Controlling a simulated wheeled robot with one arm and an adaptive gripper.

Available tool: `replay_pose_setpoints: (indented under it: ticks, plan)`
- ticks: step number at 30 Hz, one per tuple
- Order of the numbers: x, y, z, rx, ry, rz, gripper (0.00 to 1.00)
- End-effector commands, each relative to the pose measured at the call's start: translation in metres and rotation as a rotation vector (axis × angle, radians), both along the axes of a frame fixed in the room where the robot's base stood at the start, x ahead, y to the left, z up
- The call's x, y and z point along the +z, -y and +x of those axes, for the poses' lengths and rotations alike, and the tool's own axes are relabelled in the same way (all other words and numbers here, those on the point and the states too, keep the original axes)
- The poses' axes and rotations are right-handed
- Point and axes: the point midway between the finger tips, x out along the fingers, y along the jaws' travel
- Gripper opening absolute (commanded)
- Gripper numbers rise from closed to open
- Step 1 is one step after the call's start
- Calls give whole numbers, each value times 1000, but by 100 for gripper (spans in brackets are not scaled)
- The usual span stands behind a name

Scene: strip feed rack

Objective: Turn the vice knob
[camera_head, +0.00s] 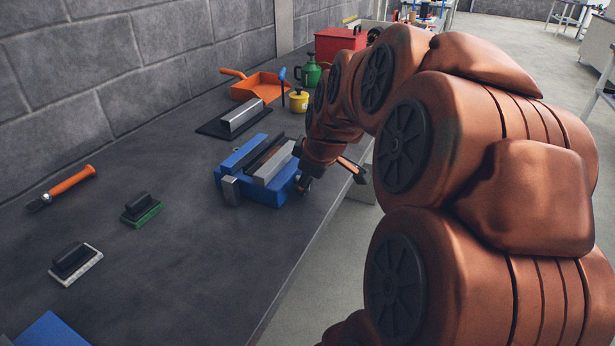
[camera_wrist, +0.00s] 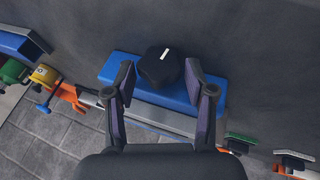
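The blue vice (camera_head: 232,163) sits on the dark bench near its edge, with a metal bar along its jaws; its blue body also shows in the wrist view (camera_wrist: 121,69). The vice knob (camera_wrist: 160,66) is black and faceted, with a white mark on top, in front of the blue body. My gripper (camera_wrist: 159,79) is open, its two fingers on either side of the knob. A narrow gap shows at each side, so it does not look gripped. In the head view my arm partly covers the knob end of the vice, and the fingers are hard to make out.
A dark plate with a metal block (camera_head: 240,115), an orange dustpan (camera_head: 262,86), a yellow pot (camera_head: 299,100) and a green can (camera_head: 311,73) stand behind the vice. Black-handled blocks (camera_head: 142,210) and an orange-handled tool (camera_head: 70,181) lie left.

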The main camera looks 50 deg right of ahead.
Motion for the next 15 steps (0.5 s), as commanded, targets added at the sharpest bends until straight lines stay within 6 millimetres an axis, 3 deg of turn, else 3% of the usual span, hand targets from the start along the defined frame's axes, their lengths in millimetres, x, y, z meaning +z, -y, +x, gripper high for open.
replay_pose_setpoints:
  ticks: [1, 11, 15]
  plan:
    - [0, 0, 0, 0, 0, 0, 46]
    - [0, 0, 0, 0, 0, 0, 12]
    - [0, 0, 0, 0, -2, 5, 12]
